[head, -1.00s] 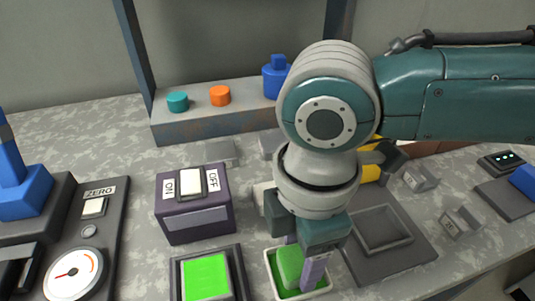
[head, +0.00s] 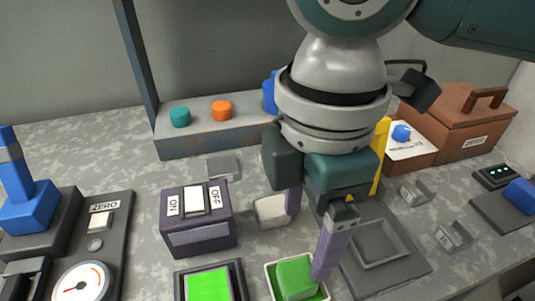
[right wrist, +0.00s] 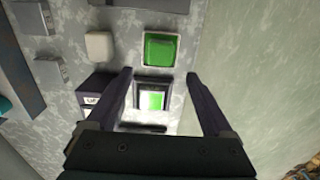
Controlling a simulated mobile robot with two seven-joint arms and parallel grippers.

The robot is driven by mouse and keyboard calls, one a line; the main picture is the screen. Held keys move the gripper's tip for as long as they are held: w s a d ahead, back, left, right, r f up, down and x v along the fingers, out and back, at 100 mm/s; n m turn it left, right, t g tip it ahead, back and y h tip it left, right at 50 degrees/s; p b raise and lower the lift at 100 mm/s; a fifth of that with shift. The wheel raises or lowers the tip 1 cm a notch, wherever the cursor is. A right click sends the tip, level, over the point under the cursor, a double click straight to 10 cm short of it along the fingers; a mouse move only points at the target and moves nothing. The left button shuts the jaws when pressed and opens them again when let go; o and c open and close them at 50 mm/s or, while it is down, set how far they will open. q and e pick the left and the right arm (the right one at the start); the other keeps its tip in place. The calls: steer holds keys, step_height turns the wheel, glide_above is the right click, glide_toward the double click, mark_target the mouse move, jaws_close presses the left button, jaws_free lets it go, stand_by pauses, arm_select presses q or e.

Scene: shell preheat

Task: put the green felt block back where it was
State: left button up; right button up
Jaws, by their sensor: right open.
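The green felt block (head: 296,276) sits in a shallow cream-rimmed tray (head: 268,272) at the bottom middle of the head view. It also shows in its tray in the right wrist view (right wrist: 160,51). My right gripper (head: 307,245) is open and empty, with its two purple fingers spread apart. It appears above the block, and one finger overlaps the tray's right side in the head view. In the right wrist view the block lies beyond the open fingertips (right wrist: 159,75), clear of both. My left gripper is not in view.
A box with a green screen (head: 208,283) stands left of the tray, and a purple ON/OFF switch box (head: 197,222) behind it. A grey square recessed plate (head: 405,268) lies to the right. A pale block (head: 271,211) sits behind the tray.

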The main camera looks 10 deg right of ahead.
steer(key=s+a+r+m+t+y, duration=0.1)
steer(key=s+a+m+y, duration=0.35)
steer(key=a, duration=0.25)
steer(key=s+d+f+m+t+h, duration=0.1)
steer(key=s+d+m+h, duration=0.1)
steer(key=s+d+m, duration=0.2)
steer(key=s+d+f+m+t+h, duration=0.1)
steer(key=s+d+f+m+h, duration=0.1)
steer(key=d+m, duration=0.6)
steer(key=s+d, duration=0.1)
steer(key=d, duration=0.3)
steer(key=shift+s+d+t, duration=0.2)
steer(key=shift+s+t, duration=0.1)
steer(key=shift+s, duration=0.05)
